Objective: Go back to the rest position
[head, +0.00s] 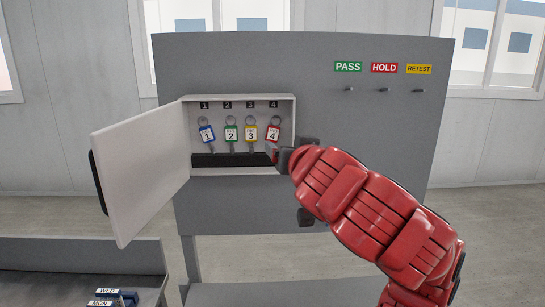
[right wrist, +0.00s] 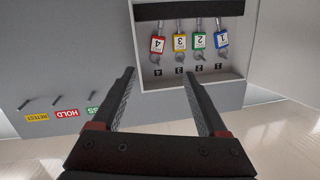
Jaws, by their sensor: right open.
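My right gripper (right wrist: 159,72) is open and empty in the right wrist view, its two dark fingers spread apart and pointing toward the grey panel. In the head view my red right arm comes in from the lower right and ends in front of the panel, just right of the white key cabinet (head: 240,172); it hides most of the gripper. The cabinet's door (head: 145,165) stands wide open to the left. Inside hang a blue key tag 1 (head: 207,134), green tag 2 (head: 231,133), yellow tag 3 (head: 251,134) and red tag 4 (head: 273,134). My left gripper is not in view.
The grey panel (head: 400,130) carries PASS (head: 348,66), HOLD (head: 384,68) and RETEST (head: 418,69) labels, each above a bare peg. A dark bench (head: 80,255) with MON and WED labelled items is at lower left. Open floor lies between bench and panel.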

